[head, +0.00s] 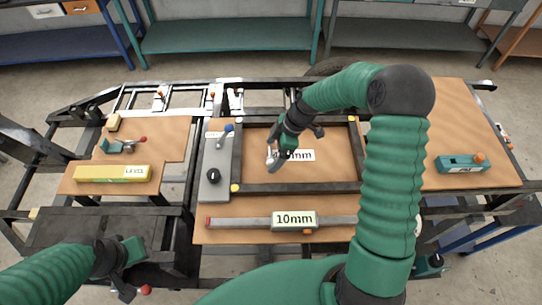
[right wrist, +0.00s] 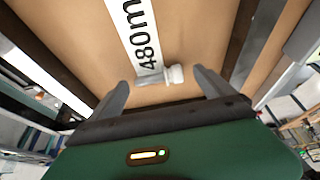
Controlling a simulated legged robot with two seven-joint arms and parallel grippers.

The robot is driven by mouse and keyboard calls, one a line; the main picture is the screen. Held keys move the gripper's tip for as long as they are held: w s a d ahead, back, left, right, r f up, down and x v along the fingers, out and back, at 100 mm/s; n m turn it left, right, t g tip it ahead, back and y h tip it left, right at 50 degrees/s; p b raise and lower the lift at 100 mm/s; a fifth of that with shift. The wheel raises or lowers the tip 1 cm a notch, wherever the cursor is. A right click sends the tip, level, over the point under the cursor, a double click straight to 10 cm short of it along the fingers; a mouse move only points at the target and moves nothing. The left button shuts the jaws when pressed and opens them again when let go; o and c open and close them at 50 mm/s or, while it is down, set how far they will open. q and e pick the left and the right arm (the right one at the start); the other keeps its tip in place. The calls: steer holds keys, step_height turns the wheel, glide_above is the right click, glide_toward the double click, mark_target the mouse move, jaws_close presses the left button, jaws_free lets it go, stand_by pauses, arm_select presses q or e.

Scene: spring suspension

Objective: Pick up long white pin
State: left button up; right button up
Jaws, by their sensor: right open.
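The white pin (right wrist: 175,75) shows in the right wrist view as a small white piece with a rounded end, at the lower end of the 480mm label (right wrist: 136,35). Its full length does not show clearly. My right gripper (right wrist: 162,80) is open, with one finger on each side of the pin and no clear contact. In the head view the right gripper (head: 279,160) is low over the framed brown board, beside the label (head: 301,155), and largely hides the pin. My left gripper (head: 121,275) is at the lower left, away from the pin; its jaws are unclear.
A dark frame (head: 300,188) surrounds the board. A grey plate with knobs (head: 213,187) stands left of it. A 10mm gauge (head: 255,222) lies in front. A yellow level (head: 110,173) lies left, and a green tool (head: 462,164) lies right.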

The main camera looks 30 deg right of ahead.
steer(key=shift+w+f, duration=0.15)
steer(key=shift+w, duration=0.2)
steer(key=c, duration=0.6)
steer(key=shift+s, duration=0.15)
steer(key=c, duration=1)
